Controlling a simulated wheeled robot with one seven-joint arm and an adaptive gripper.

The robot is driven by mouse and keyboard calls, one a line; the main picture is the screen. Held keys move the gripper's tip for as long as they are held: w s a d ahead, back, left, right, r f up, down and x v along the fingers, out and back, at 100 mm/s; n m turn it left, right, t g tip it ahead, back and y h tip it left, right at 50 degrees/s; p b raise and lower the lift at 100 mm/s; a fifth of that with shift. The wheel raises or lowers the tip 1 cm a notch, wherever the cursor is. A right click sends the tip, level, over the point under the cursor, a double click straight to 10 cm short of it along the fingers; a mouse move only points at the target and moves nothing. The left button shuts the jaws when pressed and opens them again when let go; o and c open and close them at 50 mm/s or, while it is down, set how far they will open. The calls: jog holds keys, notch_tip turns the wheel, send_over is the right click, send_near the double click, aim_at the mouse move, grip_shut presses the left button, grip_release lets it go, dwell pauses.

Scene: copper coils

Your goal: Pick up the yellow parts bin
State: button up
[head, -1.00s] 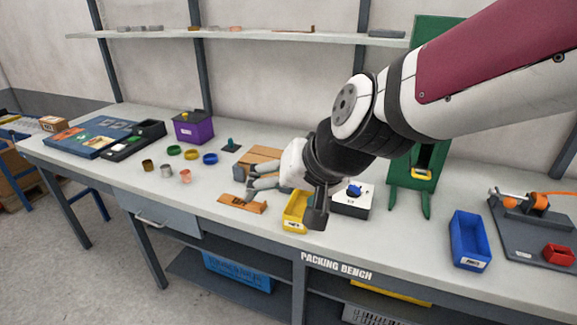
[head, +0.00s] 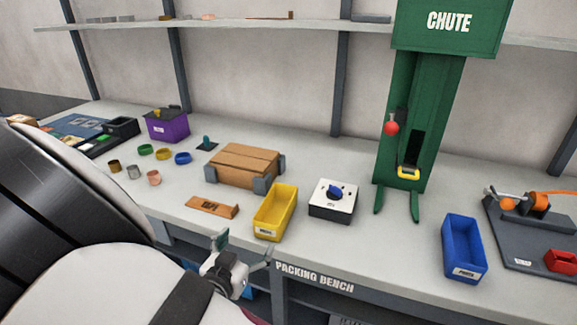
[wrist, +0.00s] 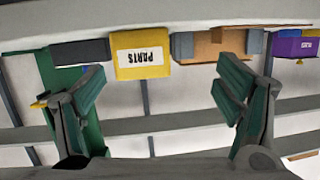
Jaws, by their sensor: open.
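The yellow parts bin (head: 268,230) stands upright near the front edge of the bench in the head view, and it looks empty. Its front with the PARTS label shows upside down at the top of the wrist view (wrist: 141,58). My gripper (head: 244,250) is open and empty, in front of the bench edge and just left of and below the bin in the head view. In the wrist view its two green-padded fingers (wrist: 158,88) are spread wide, with the bin beyond them and between them, not touched.
A wooden crate (head: 240,163) stands behind the bin. A white box with a blue knob (head: 333,203) is close on its right, and an orange-brown plate (head: 212,207) lies on its left. A blue bin (head: 463,248) and a green chute (head: 419,110) stand further right.

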aim_at(274, 223)
jog(key=w+d+t, duration=0.1)
jog(key=w+d, duration=0.1)
jog(key=w, duration=0.1)
jog(key=w+d+t+h, duration=0.1)
jog(key=w+d, duration=0.1)
jog(key=w, duration=0.2)
jog(key=w+d+b, duration=0.1)
jog(key=w+d, duration=0.1)
jog(key=w, duration=0.2)
jog(key=shift+w+f+t+h, duration=0.2)
jog(key=shift+t+h, duration=0.2)
jog(key=c, duration=1.1)
